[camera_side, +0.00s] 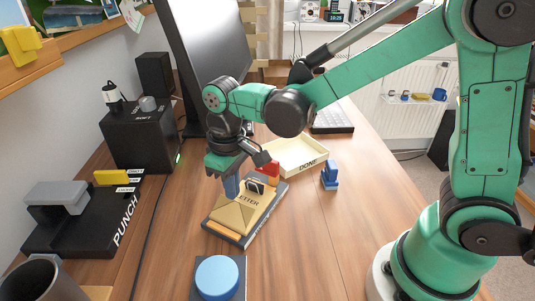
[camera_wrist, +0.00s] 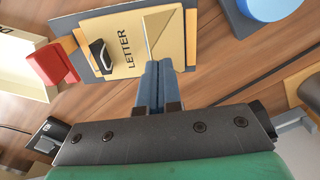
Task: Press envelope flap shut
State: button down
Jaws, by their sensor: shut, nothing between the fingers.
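The tan envelope marked LETTER (camera_side: 259,206) lies on a dark grey board (camera_side: 216,230) on the desk; it also shows in the wrist view (camera_wrist: 117,26). Its triangular flap (camera_side: 233,217) is at the near end in the side view, and part of it shows in the wrist view (camera_wrist: 163,28). I cannot tell whether the flap lies fully flat. My gripper (camera_side: 232,194) is shut and empty, fingers pointing down at the flap end. In the wrist view its fingertips (camera_wrist: 157,66) overlap the envelope's edge beside the flap. Whether they touch it is unclear.
A black clip-like piece (camera_side: 255,185) sits on the envelope's far part, with a red block (camera_side: 270,168) beyond. A cream DONE tray (camera_side: 318,167) and blue stamp-like object (camera_side: 330,175) stand right. A blue round button (camera_side: 217,277) is in front; a black PUNCH station (camera_side: 90,225) is left.

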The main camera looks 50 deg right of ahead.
aim_at(234, 207)
jog(key=shift+f, duration=2.3)
jog(key=shift+r, duration=3.55)
jog(key=s+d+r+m+t, duration=0.3)
jog(key=s+d+r+t, duration=0.1)
jog(key=d+t, duration=0.3)
jog(key=shift+s+d, duration=0.4)
jog(key=shift+s, duration=0.35)
